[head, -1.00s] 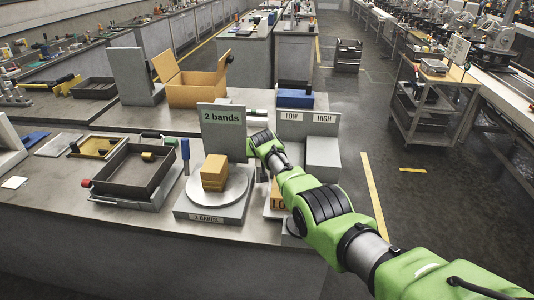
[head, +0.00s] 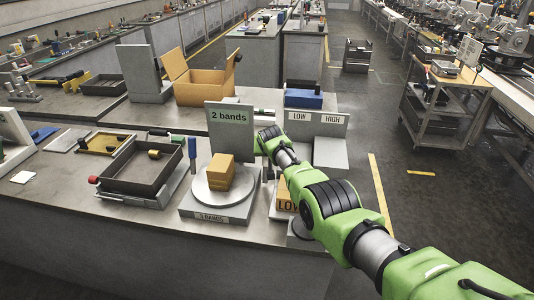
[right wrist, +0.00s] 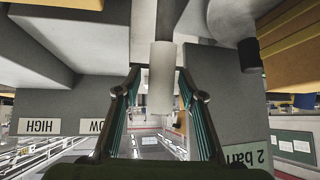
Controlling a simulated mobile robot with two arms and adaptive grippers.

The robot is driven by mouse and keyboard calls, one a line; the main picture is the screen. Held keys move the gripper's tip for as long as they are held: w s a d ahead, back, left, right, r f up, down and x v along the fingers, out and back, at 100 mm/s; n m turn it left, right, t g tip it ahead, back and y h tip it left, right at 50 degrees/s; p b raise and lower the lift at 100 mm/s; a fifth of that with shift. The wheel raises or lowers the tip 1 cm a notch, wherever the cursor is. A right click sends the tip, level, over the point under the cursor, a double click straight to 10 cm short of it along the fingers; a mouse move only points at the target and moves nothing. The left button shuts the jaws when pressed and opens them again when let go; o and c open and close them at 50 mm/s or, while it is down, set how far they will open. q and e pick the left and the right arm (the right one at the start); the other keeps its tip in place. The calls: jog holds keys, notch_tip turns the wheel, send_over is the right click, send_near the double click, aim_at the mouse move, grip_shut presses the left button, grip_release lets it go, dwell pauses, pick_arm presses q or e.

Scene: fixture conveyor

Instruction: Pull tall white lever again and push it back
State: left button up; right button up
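The white lever's cylindrical handle (right wrist: 161,82) is in the middle of the right wrist view, beside a grey panel. My right gripper (right wrist: 159,72) is open with its two fingers on either side of the handle, and a narrow gap shows on the left. In the head view my right arm reaches in from the right to the fixture between the "2 bands" sign (head: 229,116) and the LOW/HIGH panel (head: 314,121). My left gripper is in neither view.
A dark tray (head: 125,187) lies further left. A cardboard box (head: 203,94) and a blue block (head: 303,99) are behind. Open floor lies right of the bench.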

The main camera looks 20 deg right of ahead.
jog(key=shift+s+a+r, duration=0.2)
jog(key=shift+s+r, duration=0.05)
jog(key=shift+r, duration=0.1)
jog(key=v, duration=1.1)
dwell(0.9)
